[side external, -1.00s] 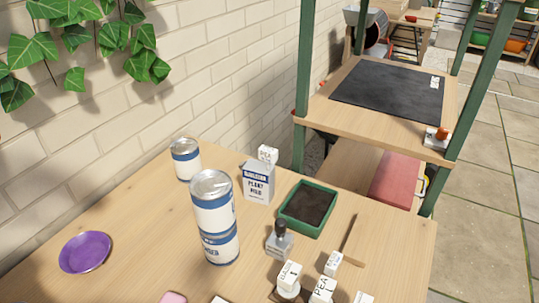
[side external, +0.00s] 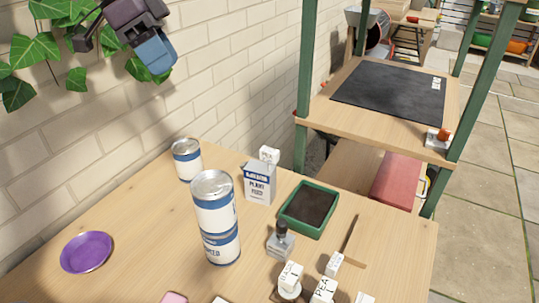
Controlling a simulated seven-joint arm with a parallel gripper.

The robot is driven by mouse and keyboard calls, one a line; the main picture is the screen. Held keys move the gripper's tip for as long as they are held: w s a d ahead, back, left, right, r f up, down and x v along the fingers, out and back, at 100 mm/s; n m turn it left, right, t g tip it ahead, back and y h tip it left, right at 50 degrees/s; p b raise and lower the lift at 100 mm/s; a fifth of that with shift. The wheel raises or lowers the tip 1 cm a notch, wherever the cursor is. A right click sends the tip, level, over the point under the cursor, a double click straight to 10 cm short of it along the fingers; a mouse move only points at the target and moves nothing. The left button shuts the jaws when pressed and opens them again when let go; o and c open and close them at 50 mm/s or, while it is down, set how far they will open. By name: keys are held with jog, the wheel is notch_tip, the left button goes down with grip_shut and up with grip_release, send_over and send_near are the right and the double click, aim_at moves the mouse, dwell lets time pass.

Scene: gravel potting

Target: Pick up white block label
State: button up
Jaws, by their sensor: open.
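Several white block labels with dark lettering are in view. Some stand close together at the front of the table: one (side external: 290,275) on a small round base, one reading PEA (side external: 324,290), and one (side external: 334,263) by a thin wooden stick. Another white block (side external: 268,154) is behind the plant food box (side external: 258,183), partly hidden. A white lettered piece (side external: 437,83) lies on the dark mat of the shelf. My gripper (side external: 120,38) is at the top left, high above the table in front of the ivy. It is open, empty and far from every block.
Two stacked blue-and-white cans (side external: 216,220) stand tall mid-table, with another can (side external: 187,160) behind. A green soil tray (side external: 309,209), a small grey bottle-like item (side external: 280,240) and a purple dish (side external: 86,252) share the table. A green-posted shelf (side external: 455,130) rises at right.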

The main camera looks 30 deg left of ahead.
jog(key=w+d+f+m+g+h, duration=0.1)
jog(key=w+f+m+h, duration=0.35)
jog(key=w+f, duration=0.5)
jog(key=m+h, duration=0.4)
send_near(268, 149)
jog(key=shift+y, duration=0.35)
jog(key=x, duration=1)
jog(key=shift+d+r, duration=0.2)
jog(key=shift+s, duration=0.1)
grip_shut()
